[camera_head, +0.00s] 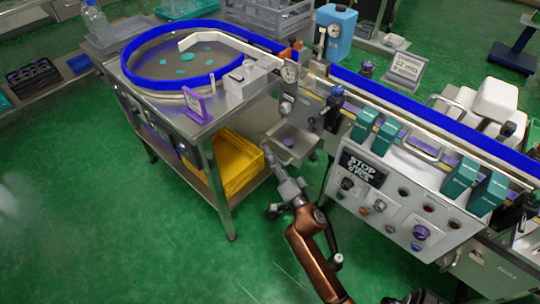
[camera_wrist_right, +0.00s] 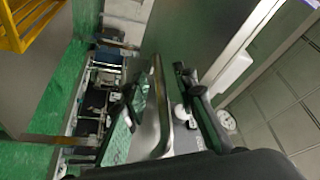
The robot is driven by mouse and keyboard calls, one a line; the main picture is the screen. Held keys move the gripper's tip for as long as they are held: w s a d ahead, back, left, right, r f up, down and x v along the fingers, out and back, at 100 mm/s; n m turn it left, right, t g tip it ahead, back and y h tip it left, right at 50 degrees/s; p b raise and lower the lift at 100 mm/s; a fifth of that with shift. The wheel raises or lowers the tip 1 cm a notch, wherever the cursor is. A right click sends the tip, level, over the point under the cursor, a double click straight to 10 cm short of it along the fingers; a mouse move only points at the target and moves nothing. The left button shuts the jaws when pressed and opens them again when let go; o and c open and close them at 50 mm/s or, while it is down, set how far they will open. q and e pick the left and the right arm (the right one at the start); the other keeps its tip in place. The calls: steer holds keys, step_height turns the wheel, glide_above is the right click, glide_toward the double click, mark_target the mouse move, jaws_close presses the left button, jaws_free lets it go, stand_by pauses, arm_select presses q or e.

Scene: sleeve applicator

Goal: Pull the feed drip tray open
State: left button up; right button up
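The feed drip tray (camera_head: 293,142) is a shallow grey metal tray with a purple round thing in it. In the head view it sits under the pressure gauge, between the round feed table and the control panel. My right gripper (camera_head: 270,154) is at the tray's left front side, pointing up at it. In the right wrist view a bright metal bar (camera_wrist_right: 161,105), seemingly the tray's handle or rim, lies between the two dark fingers (camera_wrist_right: 165,88). The fingers look apart, and I cannot tell whether either touches the bar. My left gripper is not in view.
A yellow crate (camera_head: 235,160) stands on the feed table's lower shelf, left of my right gripper. The feed table's leg (camera_head: 222,195) is close by. The control panel (camera_head: 395,205) with knobs and buttons is to the right. The green floor (camera_head: 130,240) in front is clear.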

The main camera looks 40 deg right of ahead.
steer(key=shift+c, duration=0.3)
jaws_close()
stand_by(0.5)
